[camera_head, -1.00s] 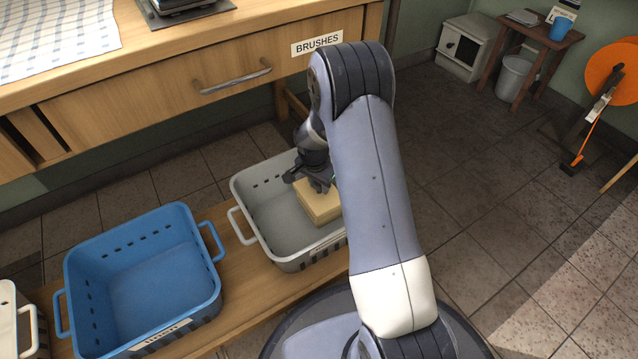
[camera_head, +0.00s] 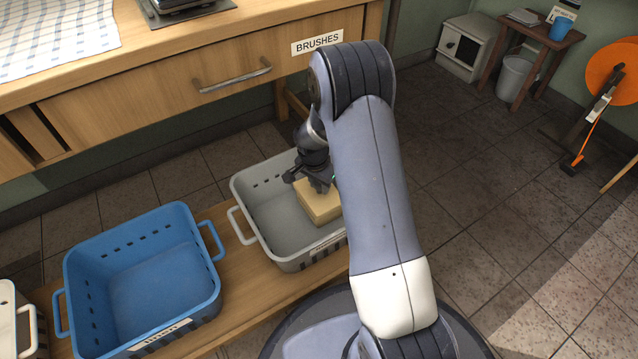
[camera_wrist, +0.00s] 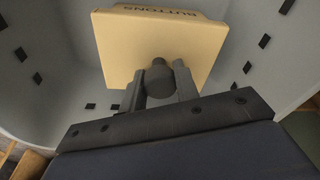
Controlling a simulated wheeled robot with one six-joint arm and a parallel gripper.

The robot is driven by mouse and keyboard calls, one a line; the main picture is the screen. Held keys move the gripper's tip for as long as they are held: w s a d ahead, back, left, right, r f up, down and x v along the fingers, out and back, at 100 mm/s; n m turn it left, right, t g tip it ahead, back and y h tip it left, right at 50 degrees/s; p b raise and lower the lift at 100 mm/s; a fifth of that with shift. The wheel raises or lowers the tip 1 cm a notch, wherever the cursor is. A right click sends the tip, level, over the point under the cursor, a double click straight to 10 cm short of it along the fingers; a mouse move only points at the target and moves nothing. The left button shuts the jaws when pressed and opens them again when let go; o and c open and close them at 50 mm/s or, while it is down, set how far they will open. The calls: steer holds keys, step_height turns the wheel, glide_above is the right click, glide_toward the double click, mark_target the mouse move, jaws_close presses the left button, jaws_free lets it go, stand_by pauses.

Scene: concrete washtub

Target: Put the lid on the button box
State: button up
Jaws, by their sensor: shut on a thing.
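The tan button box (camera_head: 319,206) sits in the grey basket, toward its right side. In the wrist view its side (camera_wrist: 205,19) carries the word BUTTONS, upside down. A flat tan lid (camera_wrist: 130,50) with a dark round knob (camera_wrist: 160,84) covers the top of the box there. I cannot tell whether it is fully seated. My gripper (camera_head: 320,187) reaches down into the basket over the box. In the wrist view its fingers (camera_wrist: 161,88) are shut on the knob. My arm hides part of the basket's right side.
The grey basket (camera_head: 268,245) stands on a wooden bench (camera_head: 240,290). A blue basket (camera_head: 150,275) is to its left, and part of a white basket (camera_head: 25,315) at the far left. A wooden counter with a BRUSHES drawer (camera_head: 180,95) stands behind. Tiled floor lies to the right.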

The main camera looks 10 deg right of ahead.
steer(key=shift+f+b, duration=0.3)
steer(key=shift+f, duration=0.45)
stand_by(0.8)
steer(key=o, duration=1.5)
steer(key=shift+o, duration=0.2)
steer(key=shift+r, duration=0.15)
steer(key=shift+r+p, duration=2.25)
steer(key=shift+r, duration=1.15)
steer(key=shift+f, duration=0.15)
steer(key=shift+f+b, duration=2.15)
steer(key=shift+f, duration=1.05)
